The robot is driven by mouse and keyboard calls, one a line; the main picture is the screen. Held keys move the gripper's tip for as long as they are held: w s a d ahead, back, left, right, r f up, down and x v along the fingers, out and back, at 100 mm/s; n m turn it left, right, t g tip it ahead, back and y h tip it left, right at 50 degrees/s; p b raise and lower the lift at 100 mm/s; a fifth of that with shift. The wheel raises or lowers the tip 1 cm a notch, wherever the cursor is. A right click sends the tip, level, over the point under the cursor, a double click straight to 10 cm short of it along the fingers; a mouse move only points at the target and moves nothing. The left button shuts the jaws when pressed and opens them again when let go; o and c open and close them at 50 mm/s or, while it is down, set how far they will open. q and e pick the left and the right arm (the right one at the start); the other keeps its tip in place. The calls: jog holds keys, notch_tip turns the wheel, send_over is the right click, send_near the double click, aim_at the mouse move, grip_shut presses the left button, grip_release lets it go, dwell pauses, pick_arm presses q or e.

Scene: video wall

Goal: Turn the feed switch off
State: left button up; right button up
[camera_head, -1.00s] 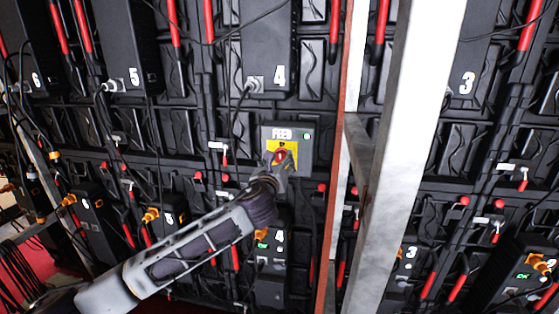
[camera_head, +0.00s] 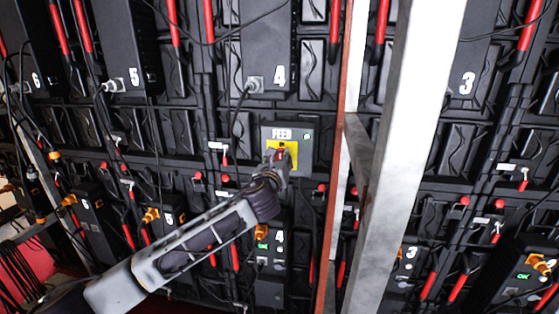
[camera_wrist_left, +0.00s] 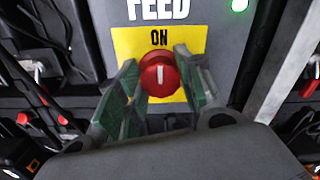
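The feed switch is a round red knob (camera_wrist_left: 159,75) on a yellow plate (camera_wrist_left: 125,43) marked ON, under the word FEED on a grey box (camera_head: 306,160). In the left wrist view, the knob's white line points up towards ON. A green light (camera_wrist_left: 239,5) glows at the box's upper right. My left gripper (camera_wrist_left: 160,88) has one finger on each side of the knob, close against its edges, and looks shut on it. In the head view, this gripper (camera_head: 278,160) partly covers the knob and the yellow plate. My right gripper is not in view.
A pale metal post (camera_head: 405,150) and a thinner red-edged upright (camera_head: 342,150) stand to the right of the box. Black numbered units, hanging cables and red handles cover the wall around it. A black unit marked 4 (camera_head: 268,285) is just below.

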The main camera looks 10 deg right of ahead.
pick_arm(q)
jog(key=shift+c, duration=1.4)
